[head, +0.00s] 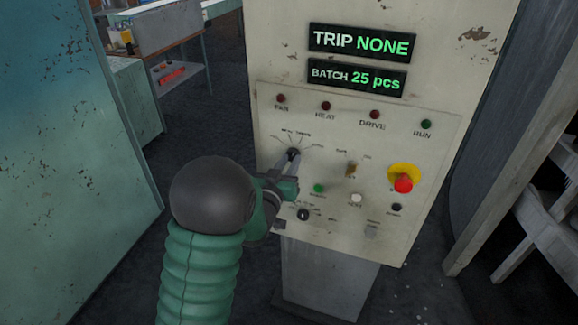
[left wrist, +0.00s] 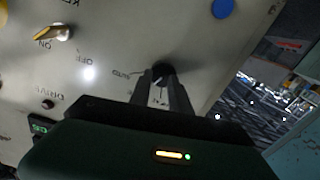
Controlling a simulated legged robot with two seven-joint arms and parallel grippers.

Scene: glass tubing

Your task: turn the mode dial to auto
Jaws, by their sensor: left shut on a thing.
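The mode dial (head: 293,153) is a small dark knob at the left of the cream control panel, with small labels fanned around it. My left gripper (head: 288,163) reaches it from below and is shut on it. In the left wrist view the dark dial (left wrist: 163,70) sits between the two fingertips of my left gripper (left wrist: 164,80). There the picture is turned over, and the AUTO label (left wrist: 128,73) shows to the left of the dial. I cannot tell which label the dial points to, as the fingers cover part of it. My right gripper is not in view.
A red emergency button (head: 403,184) on a yellow base, a brass-coloured switch (head: 351,170), a green button (head: 318,188), a white button (head: 356,198) and a lower black knob (head: 303,214) share the panel. Displays above read TRIP NONE (head: 362,42) and BATCH 25 pcs (head: 356,77).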

